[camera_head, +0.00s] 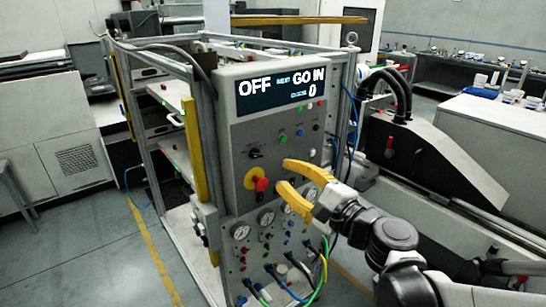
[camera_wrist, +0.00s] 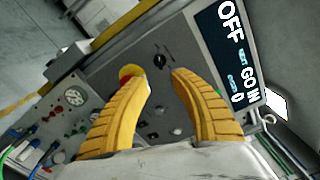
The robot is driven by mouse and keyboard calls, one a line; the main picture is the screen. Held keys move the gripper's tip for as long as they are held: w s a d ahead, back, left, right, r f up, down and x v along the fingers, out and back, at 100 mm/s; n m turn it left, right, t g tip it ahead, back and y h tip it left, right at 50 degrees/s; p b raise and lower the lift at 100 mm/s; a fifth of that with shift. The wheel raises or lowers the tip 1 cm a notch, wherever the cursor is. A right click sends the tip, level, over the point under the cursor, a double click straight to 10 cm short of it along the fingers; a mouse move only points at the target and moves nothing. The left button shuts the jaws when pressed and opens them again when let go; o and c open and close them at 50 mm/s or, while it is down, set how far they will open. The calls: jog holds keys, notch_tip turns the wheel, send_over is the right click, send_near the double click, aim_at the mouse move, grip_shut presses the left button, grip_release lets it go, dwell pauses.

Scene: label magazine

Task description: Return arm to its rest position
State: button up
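My gripper (camera_head: 281,176) has two yellow fingers and is open and empty, in front of the control panel (camera_head: 235,133) of the label magazine. In the wrist view my gripper (camera_wrist: 160,77) points at the panel face, fingertips apart, near a black rotary switch (camera_wrist: 160,61). A red knob on a yellow base (camera_head: 261,184) sits just left of the fingers in the head view. In the wrist view its yellow base (camera_wrist: 131,71) is partly hidden behind the left finger. The display (camera_head: 282,91) reads "OFF", "NEXT GO IN" and "0".
Pressure gauges (camera_head: 266,218) and coloured hoses (camera_head: 321,268) are on the lower panel, close below the fingers. A metal frame with yellow guards (camera_head: 195,150) stands left. The floor (camera_head: 85,250) at lower left is open.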

jog(key=s+f+n+g+h+b, duration=0.2)
jog(key=s+f+n+g+h, duration=0.25)
jog(key=s+f+n, duration=0.5)
jog(key=s+d+f+n+g+h, duration=0.1)
jog(key=s+d+f+n+h, duration=0.1)
jog(key=d, duration=0.4)
jog(key=s+d+f+n+g+h+b, duration=0.1)
jog(key=s+d+f+n+g+h, duration=0.1)
jog(key=s+d+f+n+h, duration=0.1)
jog(key=s+d+f+n, duration=0.1)
jog(key=s+d, duration=0.1)
jog(key=s, duration=0.1)
jog(key=shift+d, duration=0.4)
jog(key=shift+s, duration=0.1)
